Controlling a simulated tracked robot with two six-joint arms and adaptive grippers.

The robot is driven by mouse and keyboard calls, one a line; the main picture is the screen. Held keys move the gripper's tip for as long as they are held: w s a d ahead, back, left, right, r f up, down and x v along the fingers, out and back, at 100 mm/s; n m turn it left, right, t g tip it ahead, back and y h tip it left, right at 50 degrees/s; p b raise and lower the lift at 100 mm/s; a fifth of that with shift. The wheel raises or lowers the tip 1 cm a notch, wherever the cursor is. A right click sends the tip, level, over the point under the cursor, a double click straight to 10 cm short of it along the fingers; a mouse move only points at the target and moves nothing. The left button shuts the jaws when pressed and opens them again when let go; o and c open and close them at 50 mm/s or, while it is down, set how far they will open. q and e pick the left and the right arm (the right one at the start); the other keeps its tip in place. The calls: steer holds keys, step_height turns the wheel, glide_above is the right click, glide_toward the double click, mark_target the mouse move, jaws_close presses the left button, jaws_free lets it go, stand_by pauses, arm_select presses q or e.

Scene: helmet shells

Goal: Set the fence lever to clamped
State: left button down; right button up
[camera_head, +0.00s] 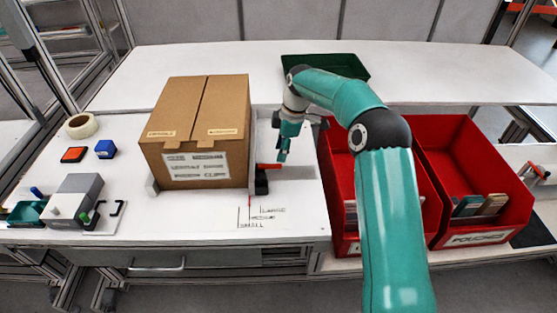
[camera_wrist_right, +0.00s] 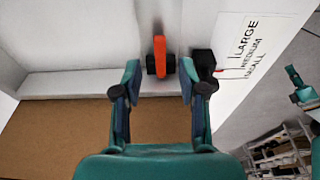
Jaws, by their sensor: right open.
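The fence lever (camera_head: 268,166) is a small orange-red handle on a black clamp base (camera_head: 261,182), just right of the cardboard box. In the right wrist view the lever (camera_wrist_right: 159,48) stands out from its black base, ahead of the fingers and centred between them. My right gripper (camera_head: 284,150) reaches down beside the box, close to the lever. Its fingers (camera_wrist_right: 159,74) are spread with nothing gripped. Whether a finger touches the lever cannot be told. My left gripper does not show clearly in either view.
The cardboard box (camera_head: 195,125) stands left of the lever. Printed size marks (camera_head: 262,215) lie in front of it on the white bench. Red bins (camera_head: 440,235) stand to the right, under my right arm. A green tray (camera_head: 350,66) sits behind.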

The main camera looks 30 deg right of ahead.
steer(key=shift+v, duration=2.75)
